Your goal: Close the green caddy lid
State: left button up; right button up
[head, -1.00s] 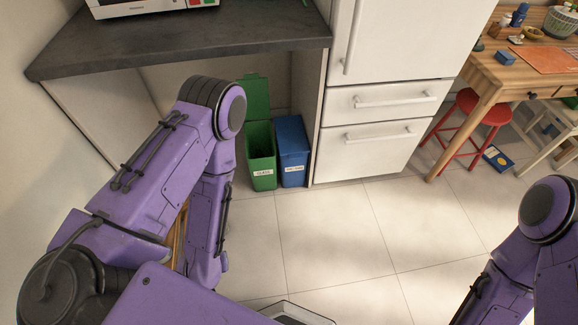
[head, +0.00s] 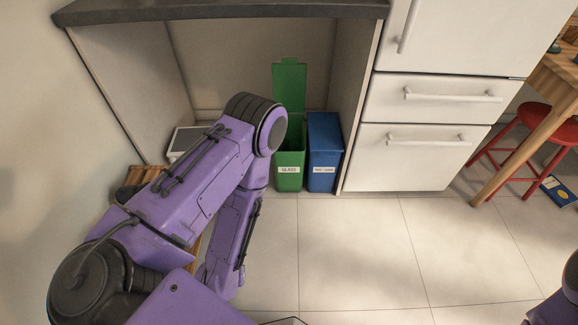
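The green caddy (head: 290,179) stands on the floor under the counter and carries a white label reading GLASS. Its green lid (head: 289,86) is open and stands upright at the back of the caddy. My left arm reaches in from the left, and its elbow covers part of the caddy's left side. My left gripper is not visible. My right arm shows only as a small piece at the bottom right edge, and its gripper is out of view.
A blue caddy (head: 324,158) with its lid down stands right beside the green one. A cabinet panel (head: 361,110) and white drawers (head: 408,157) are to the right. The dark counter (head: 220,10) overhangs above. Floor tiles (head: 350,250) in front are clear. A red stool (head: 527,128) stands far right.

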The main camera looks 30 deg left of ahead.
aim_at(289, 77)
jog(key=u, duration=0.9)
jog(key=i, duration=1.05)
jog(key=z, duration=0.9)
